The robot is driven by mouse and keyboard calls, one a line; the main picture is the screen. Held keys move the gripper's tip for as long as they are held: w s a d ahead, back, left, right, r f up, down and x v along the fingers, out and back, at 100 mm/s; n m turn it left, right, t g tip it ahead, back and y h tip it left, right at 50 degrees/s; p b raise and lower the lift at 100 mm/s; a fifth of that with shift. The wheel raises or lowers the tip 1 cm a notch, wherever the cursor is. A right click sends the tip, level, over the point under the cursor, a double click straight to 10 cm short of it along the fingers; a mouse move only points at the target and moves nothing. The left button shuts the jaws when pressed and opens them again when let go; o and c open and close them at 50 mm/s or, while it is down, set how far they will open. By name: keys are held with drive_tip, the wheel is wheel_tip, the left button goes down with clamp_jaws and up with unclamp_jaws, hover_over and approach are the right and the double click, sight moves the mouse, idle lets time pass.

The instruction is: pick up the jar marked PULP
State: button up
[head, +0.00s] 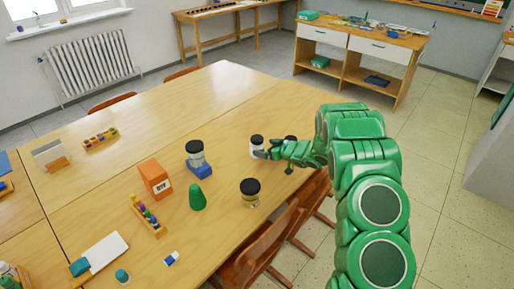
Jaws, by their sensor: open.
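Several jars with black lids stand on the wooden table (215,100); no PULP label is readable at this size. One pale jar (256,148) stands right at the fingertips of my gripper (267,154). My gripper is open, reaching in from the right; I cannot tell whether it touches that jar. A dark lid (291,138) shows just behind the gripper, its body hidden. A jar with yellowish contents (250,199) stands nearer the camera. Another jar (196,158) stands at or on a blue block (200,171).
Wooden chairs (262,255) are tucked at the table's right edge. The table's far part is clear.

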sight(257, 146)
drive_tip(key=shift+x, duration=3.1)
drive_tip(key=c, duration=1.3)
